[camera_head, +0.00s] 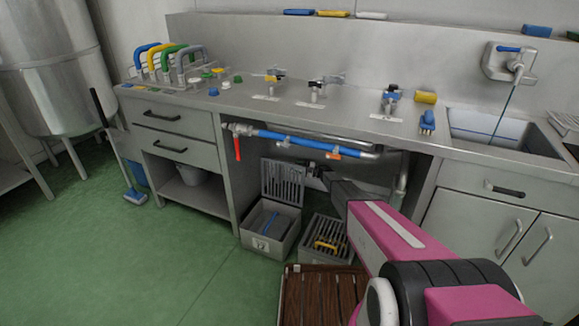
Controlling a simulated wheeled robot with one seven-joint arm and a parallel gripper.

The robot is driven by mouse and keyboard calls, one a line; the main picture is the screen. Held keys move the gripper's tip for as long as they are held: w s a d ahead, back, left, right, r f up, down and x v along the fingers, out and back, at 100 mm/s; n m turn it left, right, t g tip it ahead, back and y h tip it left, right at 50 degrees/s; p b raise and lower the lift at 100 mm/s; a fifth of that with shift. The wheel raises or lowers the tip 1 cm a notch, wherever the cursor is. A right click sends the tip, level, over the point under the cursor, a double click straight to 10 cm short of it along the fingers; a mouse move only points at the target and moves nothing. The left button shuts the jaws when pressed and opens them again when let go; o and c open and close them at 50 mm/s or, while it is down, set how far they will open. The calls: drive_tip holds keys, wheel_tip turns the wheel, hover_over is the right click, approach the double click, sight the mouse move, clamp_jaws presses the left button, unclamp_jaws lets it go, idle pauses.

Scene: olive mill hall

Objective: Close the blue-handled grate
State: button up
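A grey box (282,246) with a number label stands on the floor under the counter. Its slatted grate (283,181) is raised, standing upright at the back of the box. A blue bar (269,223) shows inside the open box; I cannot tell whether it is the grate's handle. No blue handle shows clearly on the raised grate. My gripper (317,177) is just right of the raised grate's upper part, under the counter. It is small and dark here, so contact and finger opening cannot be told.
A second box with a flat grate and yellow handle (326,245) stands to the right. A brown slatted mat (318,297) lies in front. A blue pipe (300,142) with a red lever (237,148) runs overhead.

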sight(289, 164)
drive_tip(key=x, duration=0.5)
clamp_jaws()
drive_tip(key=shift+s, duration=0.1)
